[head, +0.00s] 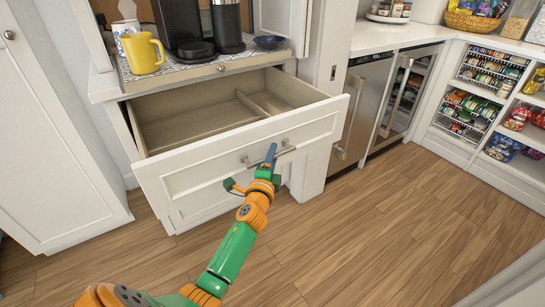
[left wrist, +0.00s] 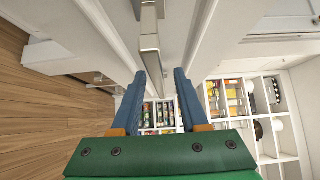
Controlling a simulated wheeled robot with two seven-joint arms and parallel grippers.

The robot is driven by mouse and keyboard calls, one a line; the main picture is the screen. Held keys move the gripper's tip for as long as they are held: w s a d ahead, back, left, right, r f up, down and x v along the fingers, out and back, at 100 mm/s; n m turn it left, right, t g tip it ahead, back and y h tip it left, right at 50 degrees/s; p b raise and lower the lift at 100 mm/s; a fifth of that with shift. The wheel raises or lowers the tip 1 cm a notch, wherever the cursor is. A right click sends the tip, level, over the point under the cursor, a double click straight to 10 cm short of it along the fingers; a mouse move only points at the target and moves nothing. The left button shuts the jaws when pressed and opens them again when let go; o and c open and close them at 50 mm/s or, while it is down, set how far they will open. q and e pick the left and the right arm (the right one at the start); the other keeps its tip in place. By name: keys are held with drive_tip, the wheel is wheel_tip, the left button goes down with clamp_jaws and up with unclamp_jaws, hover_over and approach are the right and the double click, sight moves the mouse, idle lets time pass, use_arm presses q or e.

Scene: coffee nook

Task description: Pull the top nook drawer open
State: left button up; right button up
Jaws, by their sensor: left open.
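The top nook drawer (head: 185,170) is pulled well out in the head view. Its white front faces me, and its beige inside looks empty with a divider on the right. Its metal bar handle (head: 287,150) is on the front panel. My left gripper (head: 269,156) is at the handle, its blue fingertips over the bar. In the left wrist view the left gripper (left wrist: 160,75) has its two blue fingers apart. The handle bar (left wrist: 150,45) shows between and just beyond the tips; contact cannot be told. My right gripper is not in view.
A yellow mug (head: 142,54) and a coffee machine (head: 185,28) stand on the counter above the drawer. Steel-fronted appliances (head: 360,105) stand to the right, beyond a white post. Open shelves (head: 485,90) hold snacks further right. The wooden floor (head: 400,210) is clear.

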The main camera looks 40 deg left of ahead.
use_arm(q)
drive_tip(key=v, duration=0.7)
drive_tip(key=shift+p, duration=0.45)
